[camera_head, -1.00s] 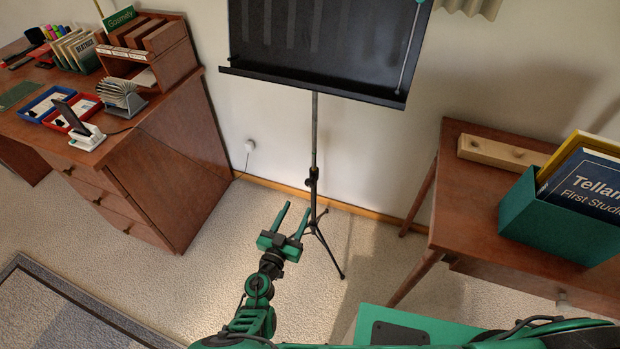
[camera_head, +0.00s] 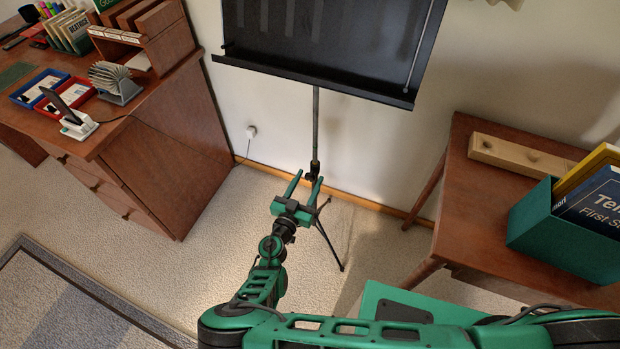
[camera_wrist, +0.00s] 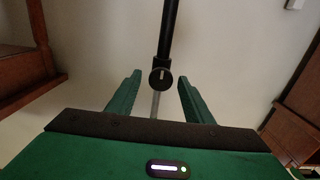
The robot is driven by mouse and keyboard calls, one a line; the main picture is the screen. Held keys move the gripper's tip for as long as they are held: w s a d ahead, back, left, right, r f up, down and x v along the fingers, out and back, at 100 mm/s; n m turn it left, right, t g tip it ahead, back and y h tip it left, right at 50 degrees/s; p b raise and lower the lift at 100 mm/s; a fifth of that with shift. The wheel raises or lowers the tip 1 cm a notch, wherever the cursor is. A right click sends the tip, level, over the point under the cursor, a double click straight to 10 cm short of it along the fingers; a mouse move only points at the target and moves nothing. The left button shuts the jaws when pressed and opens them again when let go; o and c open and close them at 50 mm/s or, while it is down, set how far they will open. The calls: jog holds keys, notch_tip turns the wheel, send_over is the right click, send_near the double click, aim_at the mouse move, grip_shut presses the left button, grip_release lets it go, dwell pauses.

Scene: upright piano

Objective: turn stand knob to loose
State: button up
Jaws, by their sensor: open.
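The black music stand (camera_head: 316,125) stands upright on a tripod base in front of the wall. Its knob (camera_wrist: 161,78) is a round black disc with a pale upright mark, on the pole in the wrist view. In the head view the knob (camera_head: 314,170) is small and its mark cannot be made out. My gripper (camera_head: 306,174) is open and empty, with its green fingers pointing toward the pole. In the wrist view the fingertips (camera_wrist: 160,76) lie to either side of the knob, apart from it. The gripper hides part of the tripod.
A desk (camera_head: 165,150) with trays, a card file and a phone stands at left. A wooden table (camera_head: 462,185) with a green book box (camera_head: 560,235) stands at right. Carpet lies open between them; a grey rug (camera_head: 70,300) is at lower left.

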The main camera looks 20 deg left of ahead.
jog(key=shift+a, duration=0.1)
jog(key=c, duration=1)
